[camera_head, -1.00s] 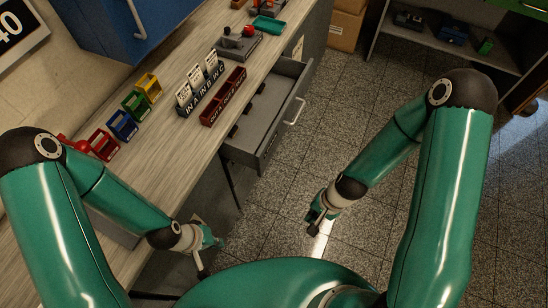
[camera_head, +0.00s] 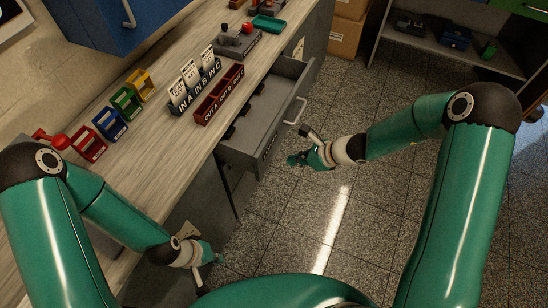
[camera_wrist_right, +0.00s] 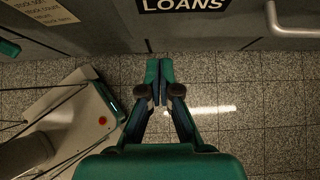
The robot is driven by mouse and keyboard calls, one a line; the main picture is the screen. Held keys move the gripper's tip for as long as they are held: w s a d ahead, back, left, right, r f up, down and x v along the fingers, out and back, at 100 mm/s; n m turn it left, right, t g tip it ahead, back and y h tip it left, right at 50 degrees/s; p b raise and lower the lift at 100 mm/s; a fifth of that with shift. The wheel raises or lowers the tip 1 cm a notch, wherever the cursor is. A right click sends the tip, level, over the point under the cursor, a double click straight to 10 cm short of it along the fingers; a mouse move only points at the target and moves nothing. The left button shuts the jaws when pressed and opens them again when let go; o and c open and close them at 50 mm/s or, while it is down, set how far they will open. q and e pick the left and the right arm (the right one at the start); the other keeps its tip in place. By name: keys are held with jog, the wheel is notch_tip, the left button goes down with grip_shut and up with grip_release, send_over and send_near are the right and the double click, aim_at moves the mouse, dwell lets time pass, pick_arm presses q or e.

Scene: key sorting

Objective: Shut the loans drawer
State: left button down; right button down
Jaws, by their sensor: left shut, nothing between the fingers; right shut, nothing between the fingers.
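The grey loans drawer (camera_head: 264,120) stands pulled out from under the counter in the head view. Its bar handle (camera_head: 296,111) is on the front face. In the right wrist view the drawer front with its LOANS label (camera_wrist_right: 186,4) crosses the top, with part of the handle (camera_wrist_right: 290,22) at the top right. My right gripper (camera_head: 292,160) is shut and empty, just in front of the drawer front and below the handle; I see no clear contact. It also shows in the wrist view (camera_wrist_right: 152,62). My left gripper (camera_head: 219,260) is shut and empty, low beside the counter.
The counter (camera_head: 150,165) holds a dark card rack (camera_head: 195,88), a dark red tray (camera_head: 220,95) and several coloured holders (camera_head: 126,103). A shelf unit (camera_head: 450,60) stands at the back right. The speckled floor (camera_head: 300,220) before the drawer is clear.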

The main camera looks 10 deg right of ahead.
aim_at(266, 159)
jog(key=w+a+f, duration=0.1)
jog(key=w+a, duration=0.1)
jog(key=a, duration=0.1)
jog(key=w+a+f, duration=0.1)
jog(key=shift+a+f+p, duration=0.2)
jog(key=shift+f+p, duration=0.1)
jog(key=shift+p, duration=0.1)
pick_arm(q)
jog(key=shift+r, duration=0.5)
pick_arm(e)
jog(key=shift+w+a+f, duration=0.1)
jog(key=shift+w+a, duration=0.25)
jog(key=shift+a, duration=0.3)
